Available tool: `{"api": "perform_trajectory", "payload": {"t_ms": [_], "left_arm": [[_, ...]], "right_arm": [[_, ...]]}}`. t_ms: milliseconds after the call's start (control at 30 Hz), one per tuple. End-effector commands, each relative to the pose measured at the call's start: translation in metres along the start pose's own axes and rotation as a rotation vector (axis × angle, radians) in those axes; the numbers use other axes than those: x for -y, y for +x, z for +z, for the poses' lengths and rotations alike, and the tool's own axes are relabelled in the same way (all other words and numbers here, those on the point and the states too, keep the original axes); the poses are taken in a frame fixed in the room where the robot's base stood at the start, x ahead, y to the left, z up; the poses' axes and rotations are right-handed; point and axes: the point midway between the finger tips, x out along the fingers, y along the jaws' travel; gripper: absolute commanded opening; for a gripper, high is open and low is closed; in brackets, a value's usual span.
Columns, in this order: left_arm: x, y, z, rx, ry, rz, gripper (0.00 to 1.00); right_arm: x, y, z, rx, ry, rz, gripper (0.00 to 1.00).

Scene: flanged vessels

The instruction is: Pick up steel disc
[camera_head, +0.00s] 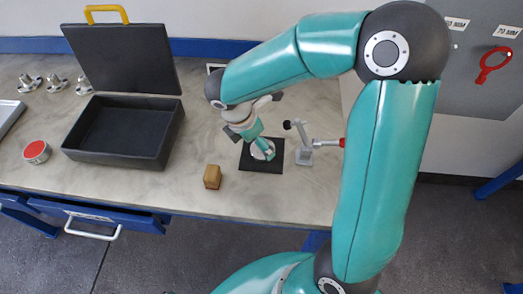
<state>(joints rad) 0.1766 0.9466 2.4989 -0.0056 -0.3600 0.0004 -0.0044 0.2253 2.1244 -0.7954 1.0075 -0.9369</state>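The steel disc (258,154) appears as a pale round shape on a black square plate (247,162) on the worktop. It is partly hidden by my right gripper (266,151), which reaches down from above with its fingertips at the disc. I cannot tell whether the fingers touch the disc or are closed on it. My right arm comes in from the lower right and arches over the bench. My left gripper is not in view.
A stand with a red-tipped clamp (302,145) is close right of the plate. A wooden block (212,177) sits in front left. An open black case (122,132), a red-topped tin (36,151) and metal flanged parts (56,83) are further left.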

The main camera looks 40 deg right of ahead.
Motion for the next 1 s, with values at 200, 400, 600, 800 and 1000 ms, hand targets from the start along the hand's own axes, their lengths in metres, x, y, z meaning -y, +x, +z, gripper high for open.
{"api": "perform_trajectory", "payload": {"t_ms": [200, 400, 600, 800, 1000], "left_arm": [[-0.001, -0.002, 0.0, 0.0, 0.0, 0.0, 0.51], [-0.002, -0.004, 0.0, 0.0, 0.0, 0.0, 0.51], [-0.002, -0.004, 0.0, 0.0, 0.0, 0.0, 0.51], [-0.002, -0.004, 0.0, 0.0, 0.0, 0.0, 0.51], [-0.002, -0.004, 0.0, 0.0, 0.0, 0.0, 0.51]], "right_arm": [[-0.001, 0.014, 0.002, 0.0, -0.001, -0.002, 1.0], [-0.003, 0.043, 0.005, 0.0, -0.001, -0.004, 1.0], [-0.004, 0.055, 0.005, -0.001, 0.0, 0.001, 1.0], [-0.004, 0.055, 0.005, -0.001, 0.0, 0.002, 0.95], [-0.004, 0.055, 0.005, -0.001, 0.0, 0.001, 0.62]]}}
